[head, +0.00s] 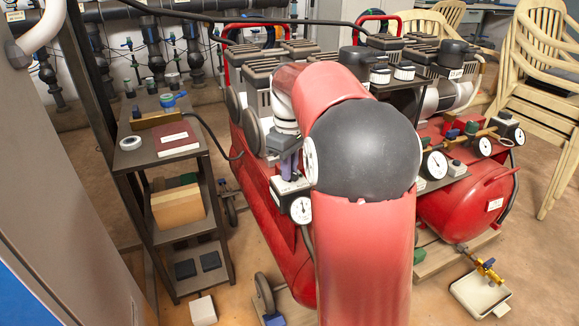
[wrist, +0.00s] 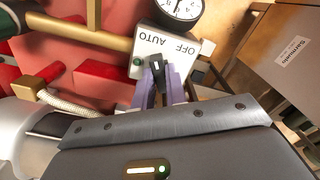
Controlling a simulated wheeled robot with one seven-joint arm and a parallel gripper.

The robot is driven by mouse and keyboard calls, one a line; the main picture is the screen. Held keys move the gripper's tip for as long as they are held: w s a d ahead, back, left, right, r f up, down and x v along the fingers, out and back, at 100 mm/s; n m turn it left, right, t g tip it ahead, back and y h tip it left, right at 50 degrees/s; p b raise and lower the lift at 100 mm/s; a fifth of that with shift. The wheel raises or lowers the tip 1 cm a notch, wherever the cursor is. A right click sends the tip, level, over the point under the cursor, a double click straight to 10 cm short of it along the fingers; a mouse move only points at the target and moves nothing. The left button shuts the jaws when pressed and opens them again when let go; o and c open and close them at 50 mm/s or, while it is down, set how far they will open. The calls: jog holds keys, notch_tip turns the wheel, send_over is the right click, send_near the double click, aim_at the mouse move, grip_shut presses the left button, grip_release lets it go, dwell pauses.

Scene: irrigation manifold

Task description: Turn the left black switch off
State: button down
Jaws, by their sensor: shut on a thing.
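The left black switch (wrist: 156,64) stands on a white switch box (wrist: 150,45) marked OFF and AUTO in the wrist view. My gripper (wrist: 157,88) has its two purple fingers closed around the switch, one on each side. Which mark the switch points to is hard to tell. In the head view the switch box (head: 283,187) sits on the front of the left red compressor, above a round gauge. My gripper (head: 289,166) reaches down to it there, and its fingers and my arm hide the switch.
A second red compressor (head: 462,205) with gauges stands at the right. A dark shelf rack (head: 160,158) with a box and small items stands at the left. Stacked beige chairs (head: 545,75) are at the far right. Brass pipe and a gauge (wrist: 181,8) lie close to the switch box.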

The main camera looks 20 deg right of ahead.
jog(key=shift+r+m+p, duration=0.1)
jog(key=shift+m+p, duration=0.3)
jog(key=shift+r+m+p, duration=0.1)
jog(key=shift+m+p, duration=0.65)
jog(key=shift+m, duration=0.25)
jog(key=m+p, duration=0.1)
jog(key=m, duration=0.1)
jog(key=shift+m+p, duration=0.35)
jog(key=shift+m, duration=0.05)
jog(key=m+p, duration=0.3)
jog(key=m, duration=0.3)
jog(key=shift+a, duration=0.1)
jog(key=shift+m, duration=0.3)
jog(key=c, duration=1.4)
grip_release()
jog(key=shift+f, duration=0.2)
jog(key=shift+c, duration=0.2)
